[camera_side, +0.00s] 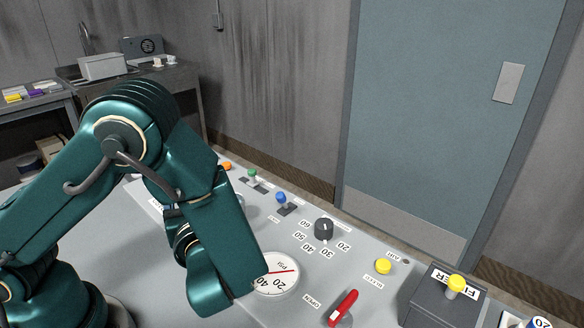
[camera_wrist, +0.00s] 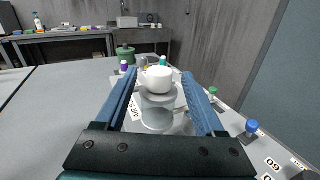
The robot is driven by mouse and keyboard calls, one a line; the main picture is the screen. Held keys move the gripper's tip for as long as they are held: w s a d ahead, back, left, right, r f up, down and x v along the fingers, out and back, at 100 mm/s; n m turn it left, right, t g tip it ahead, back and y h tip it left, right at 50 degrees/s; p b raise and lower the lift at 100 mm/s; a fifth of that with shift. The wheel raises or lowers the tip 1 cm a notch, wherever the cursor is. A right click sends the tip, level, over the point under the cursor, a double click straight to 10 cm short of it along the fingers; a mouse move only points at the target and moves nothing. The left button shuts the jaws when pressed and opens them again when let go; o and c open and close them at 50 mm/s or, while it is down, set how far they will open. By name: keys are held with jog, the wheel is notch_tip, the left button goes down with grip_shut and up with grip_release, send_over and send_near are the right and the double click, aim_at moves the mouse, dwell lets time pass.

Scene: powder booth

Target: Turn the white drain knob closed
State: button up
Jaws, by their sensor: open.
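The white knob (camera_wrist: 159,79) shows in the wrist view, on top of a pale, see-through cylinder (camera_wrist: 158,117). My gripper (camera_wrist: 160,73) is open, with one blue finger to the left of the knob and one to the right. Gaps show between the knob and both fingers, so nothing is gripped. I cannot tell whether the fingertips are level with the knob or above it. In the side view my arm hides the knob and the fingers.
Beyond the knob are a green pot-like part (camera_wrist: 125,55) and a purple knob (camera_wrist: 124,66). Green (camera_side: 252,174) and blue (camera_side: 281,198) toggles, a black dial (camera_side: 324,229), a gauge (camera_side: 277,277), a yellow button (camera_side: 383,266) and a red lever (camera_side: 343,306) stand on the panel.

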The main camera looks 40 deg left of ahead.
jog(key=shift+x, duration=2.55)
grip_shut()
jog(key=shift+n+g, duration=0.4)
jog(key=shift+g, duration=0.1)
jog(key=n+g+y, duration=0.1)
jog(key=g, duration=0.1)
jog(key=s+n+g, duration=0.1)
jog(key=n+g, duration=0.1)
jog(key=g, duration=0.1)
jog(key=shift+a+y, duration=0.1)
jog(key=shift+y, duration=0.3)
jog(key=shift+s+n+g, duration=0.25)
jog(key=shift+n+g, duration=0.65)
jog(key=shift+g, duration=0.4)
jog(key=shift+s+n+g, duration=0.2)
jog(key=shift+n+g, duration=0.7)
jog(key=shift+g, duration=0.4)
